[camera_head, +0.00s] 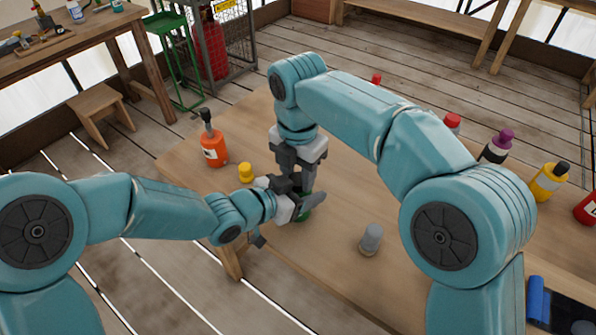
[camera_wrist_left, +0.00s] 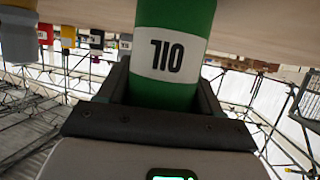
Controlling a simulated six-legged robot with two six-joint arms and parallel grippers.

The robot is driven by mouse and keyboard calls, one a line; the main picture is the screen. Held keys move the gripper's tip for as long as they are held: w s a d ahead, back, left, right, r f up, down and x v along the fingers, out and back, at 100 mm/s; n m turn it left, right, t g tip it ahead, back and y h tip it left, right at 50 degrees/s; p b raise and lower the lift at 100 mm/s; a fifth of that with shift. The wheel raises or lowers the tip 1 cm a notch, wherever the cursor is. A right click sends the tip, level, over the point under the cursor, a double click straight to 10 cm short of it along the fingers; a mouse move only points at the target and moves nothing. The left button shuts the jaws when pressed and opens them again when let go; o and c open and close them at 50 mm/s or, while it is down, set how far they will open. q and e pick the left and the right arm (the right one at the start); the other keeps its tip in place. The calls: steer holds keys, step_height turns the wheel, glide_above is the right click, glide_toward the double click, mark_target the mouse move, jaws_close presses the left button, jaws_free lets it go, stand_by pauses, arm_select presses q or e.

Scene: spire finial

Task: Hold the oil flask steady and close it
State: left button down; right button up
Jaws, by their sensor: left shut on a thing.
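The oil flask is green with a white band lettered "OIL". In the left wrist view the flask (camera_wrist_left: 175,62) stands between the two dark fingers of my left gripper (camera_wrist_left: 162,88), which is shut on it. The lettering appears upside down there. In the head view only a bit of the green flask (camera_head: 304,214) shows beside my left gripper (camera_head: 297,200). My right gripper (camera_head: 303,178) points down from above, right over the flask. Its fingertips and the flask's top are hidden by the grippers, so I cannot tell whether it holds a cap.
On the wooden table (camera_head: 335,270), an orange oil can (camera_head: 214,149) and a small yellow item (camera_head: 246,172) stand left of the grippers. A grey cylinder (camera_head: 371,239) stands to the right. A purple-capped bottle (camera_head: 497,147) and a yellow bottle (camera_head: 549,182) stand farther right.

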steer(key=c, duration=0.3)
steer(key=m, duration=0.3)
steer(key=shift+c, duration=0.2)
steer(key=o, duration=1.2)
steer(key=shift+c, duration=0.2)
steer(key=shift+r, duration=0.1)
